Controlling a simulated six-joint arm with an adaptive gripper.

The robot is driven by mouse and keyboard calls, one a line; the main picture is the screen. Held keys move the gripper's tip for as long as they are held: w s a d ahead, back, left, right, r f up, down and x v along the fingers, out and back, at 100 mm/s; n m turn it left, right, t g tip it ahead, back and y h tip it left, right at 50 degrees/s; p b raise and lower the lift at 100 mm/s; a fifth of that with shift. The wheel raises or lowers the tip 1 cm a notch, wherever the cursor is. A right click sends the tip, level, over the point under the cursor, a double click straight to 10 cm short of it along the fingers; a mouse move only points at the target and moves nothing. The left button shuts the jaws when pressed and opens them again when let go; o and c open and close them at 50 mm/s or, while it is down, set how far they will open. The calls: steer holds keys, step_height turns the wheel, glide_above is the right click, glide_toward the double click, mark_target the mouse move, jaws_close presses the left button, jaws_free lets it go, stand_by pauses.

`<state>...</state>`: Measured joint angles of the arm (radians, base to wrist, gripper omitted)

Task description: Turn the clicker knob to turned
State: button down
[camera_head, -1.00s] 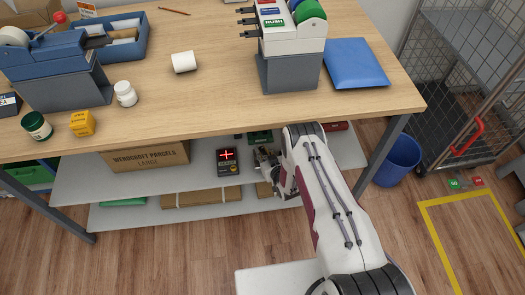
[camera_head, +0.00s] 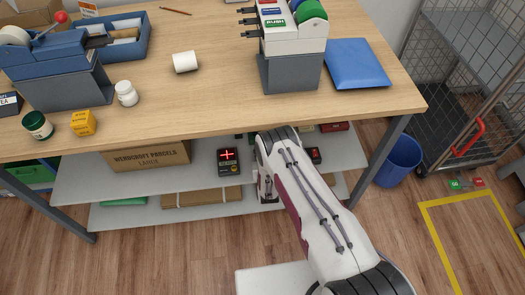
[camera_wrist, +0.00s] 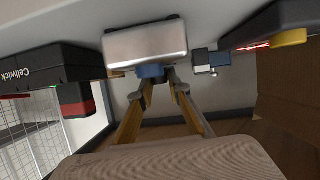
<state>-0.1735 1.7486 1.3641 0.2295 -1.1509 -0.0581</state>
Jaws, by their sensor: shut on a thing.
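The clicker knob (camera_wrist: 151,71), small and blue, sits on the face of a silver metal box (camera_wrist: 146,42) in the wrist view. My gripper (camera_wrist: 157,79) is shut on it, with one fingertip against each side. The fingers reach straight to the knob from the near side. How far the knob is turned cannot be read. In the head view my arm hides the silver box, the knob and my fingertips under the counter.
A black unit with a red-lit display (camera_head: 228,160) stands left of my wrist on the shelf. The counter edge overhangs the shelf. A cardboard box (camera_head: 148,156) stands farther left.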

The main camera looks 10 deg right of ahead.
steer(key=shift+a+m+h, duration=0.1)
steer(key=shift+m+h, duration=0.8)
steer(key=shift+h, duration=0.1)
steer(key=c, duration=2.2)
jaws_free()
steer(key=shift+o, duration=0.2)
steer(key=shift+s, duration=0.2)
steer(key=v, duration=1.1)
steer(key=shift+s+r, duration=0.25)
steer(key=shift+r, duration=0.1)
steer(key=shift+a, duration=0.15)
